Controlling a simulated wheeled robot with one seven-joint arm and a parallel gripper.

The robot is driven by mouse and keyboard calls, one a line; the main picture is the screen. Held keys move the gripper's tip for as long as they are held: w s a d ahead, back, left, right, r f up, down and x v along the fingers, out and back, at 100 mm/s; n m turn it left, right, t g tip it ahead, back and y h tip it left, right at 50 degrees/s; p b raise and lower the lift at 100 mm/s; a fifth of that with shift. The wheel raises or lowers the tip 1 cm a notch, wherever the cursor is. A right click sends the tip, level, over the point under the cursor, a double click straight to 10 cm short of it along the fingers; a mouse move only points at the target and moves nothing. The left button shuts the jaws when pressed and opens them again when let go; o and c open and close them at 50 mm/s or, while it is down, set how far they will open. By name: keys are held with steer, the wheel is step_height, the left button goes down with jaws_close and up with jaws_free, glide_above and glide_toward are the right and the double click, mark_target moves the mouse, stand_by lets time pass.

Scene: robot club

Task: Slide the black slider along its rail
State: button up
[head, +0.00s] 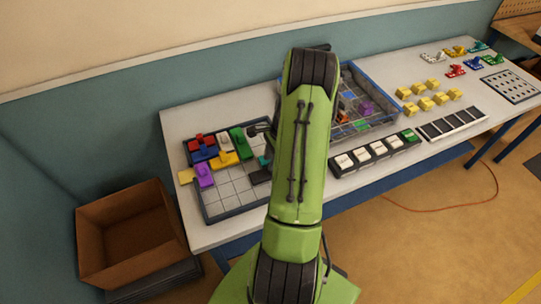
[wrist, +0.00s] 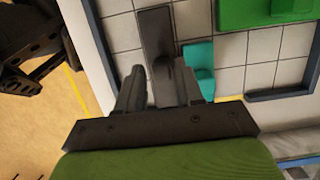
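The black slider (wrist: 155,32) is a dark block on the pale square-gridded board in the wrist view. A raised part of it reaches down between the two fingers of my gripper (wrist: 160,90). The fingers stand on either side of it, with a gap visible at the left finger; contact at the right finger is unclear. In the head view, part of the black slider (head: 261,177) shows on the gridded board (head: 236,197), left of my arm. My arm hides my fingertips and part of the board there.
A teal block (wrist: 198,60) lies right beside the slider, with a green block (wrist: 265,10) beyond. Red, blue, yellow and purple blocks (head: 205,176) fill the board's left and back. A blue-walled tray (head: 385,90) stands right of my arm. The board's front squares are clear.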

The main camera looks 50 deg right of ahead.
steer(key=shift+r, duration=0.2)
steer(key=shift+s+d+b+x, duration=0.1)
steer(key=shift+d+b+x, duration=0.1)
steer(key=shift+b+x, duration=0.65)
steer(key=shift+s+d+b+x, duration=0.2)
steer(key=shift+b+x, duration=0.3)
steer(key=shift+x, duration=0.65)
